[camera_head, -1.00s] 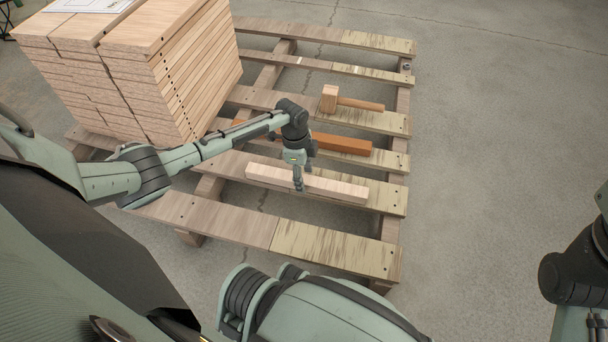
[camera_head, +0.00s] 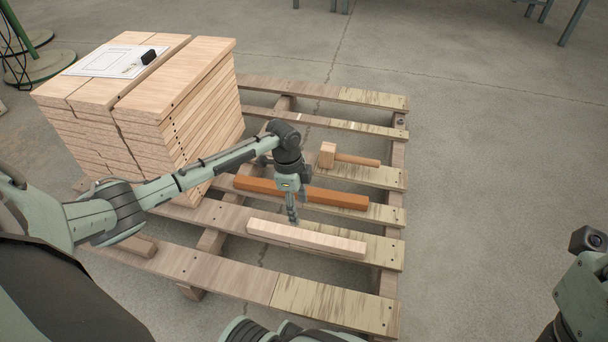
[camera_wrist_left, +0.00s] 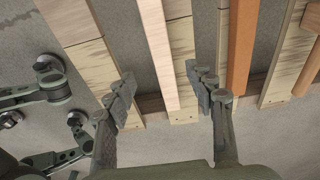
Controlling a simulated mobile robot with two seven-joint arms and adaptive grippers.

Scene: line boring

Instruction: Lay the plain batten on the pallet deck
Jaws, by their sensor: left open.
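The plain batten (camera_head: 305,239), pale and square-edged, lies flat on a deck board of the pallet (camera_head: 230,262), near its front right. It also shows in the left wrist view (camera_wrist_left: 158,50), running between the spread fingers. My left gripper (camera_head: 292,217) points down at the batten's far side, near its middle. In the left wrist view my left gripper (camera_wrist_left: 163,90) is open, with nothing clamped between its fingers. Its exact height over the batten is hard to tell. My right arm shows at the right edge, but its fingers do not.
An orange-brown batten (camera_head: 337,198) lies behind the plain one, and a wooden mallet (camera_head: 328,155) lies beyond it. A tall stack of boards (camera_head: 195,110) fills the pallet's back left, with a sheet (camera_head: 110,62) and a small black object (camera_head: 149,57) on top. The floor to the right is clear.

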